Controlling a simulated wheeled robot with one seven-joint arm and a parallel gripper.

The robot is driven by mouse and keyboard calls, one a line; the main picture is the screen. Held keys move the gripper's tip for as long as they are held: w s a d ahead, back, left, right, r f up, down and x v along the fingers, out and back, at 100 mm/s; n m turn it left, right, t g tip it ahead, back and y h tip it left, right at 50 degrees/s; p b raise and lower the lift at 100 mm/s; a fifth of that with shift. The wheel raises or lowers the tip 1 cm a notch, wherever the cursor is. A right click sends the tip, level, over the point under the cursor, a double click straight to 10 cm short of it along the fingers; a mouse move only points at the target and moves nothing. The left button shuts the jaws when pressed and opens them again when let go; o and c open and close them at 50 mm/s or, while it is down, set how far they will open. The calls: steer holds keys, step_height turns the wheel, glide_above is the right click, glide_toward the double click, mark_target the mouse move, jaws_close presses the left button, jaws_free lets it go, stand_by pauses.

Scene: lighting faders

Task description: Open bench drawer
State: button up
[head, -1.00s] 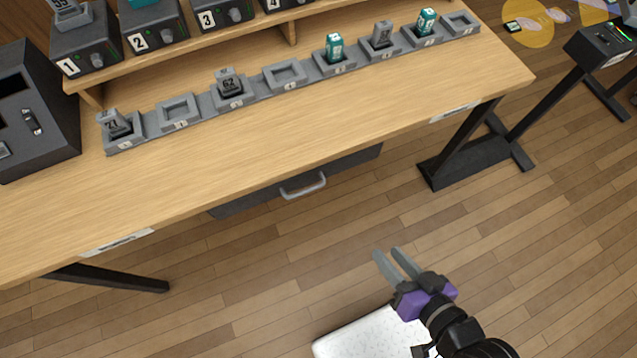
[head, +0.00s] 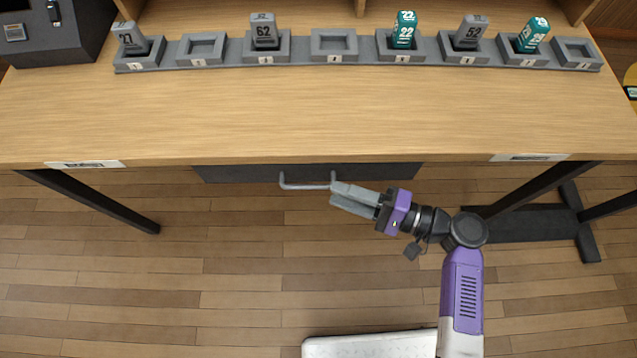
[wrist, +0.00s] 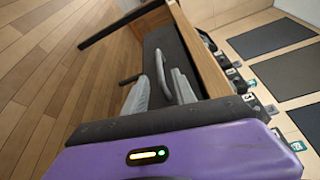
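The bench drawer (head: 240,174) is a dark front under the wooden bench top, and it looks shut. Its light grey bar handle (head: 300,186) sticks out towards me. My gripper (head: 334,194), with grey fingers and a purple body, is at the right end of the handle, pointing left in the head view. In the wrist view the fingers of my gripper (wrist: 155,88) stand apart, with the handle (wrist: 161,72) ahead near the gap between them. I cannot tell whether a finger touches the handle. Nothing is held.
The bench top (head: 300,120) is above the drawer. A row of grey holders (head: 334,44) with several numbered pieces runs along its back. Black bench legs stand left (head: 95,203) and right (head: 540,190). The wooden floor (head: 200,270) before the drawer is clear.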

mark_target(311, 185)
steer(key=x, duration=0.7)
steer(key=shift+a, duration=0.25)
steer(key=shift+c, duration=0.4)
jaws_close()
stand_by(0.8)
